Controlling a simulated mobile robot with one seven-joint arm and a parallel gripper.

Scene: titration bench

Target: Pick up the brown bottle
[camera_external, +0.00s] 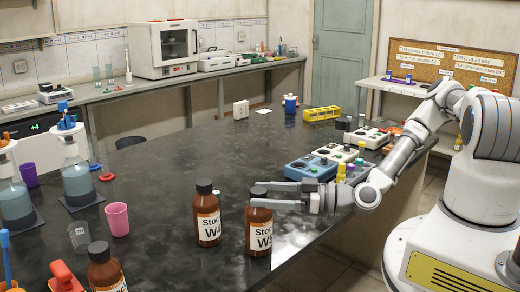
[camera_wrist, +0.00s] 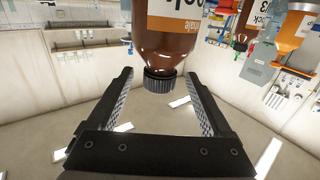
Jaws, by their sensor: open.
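Two brown bottles with black caps and white labels stand close together on the dark bench: the W4 bottle (camera_external: 207,215) on the left and the W5 bottle (camera_external: 259,230) on the right. My gripper (camera_external: 255,194) is open, level with the upper part of the W5 bottle, one finger on each side. In the wrist view a brown bottle (camera_wrist: 166,45) appears inverted, its cap between the fingertips of my gripper (camera_wrist: 159,75), with gaps on both sides. A third brown bottle (camera_external: 106,272) stands at the front left, partly cut off.
A clear beaker (camera_external: 79,236) and a pink cup (camera_external: 117,219) stand to the left, near flasks on stands. Blue (camera_external: 310,169) and white (camera_external: 337,153) instrument boxes sit behind my gripper. The middle of the bench (camera_external: 200,155) is clear.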

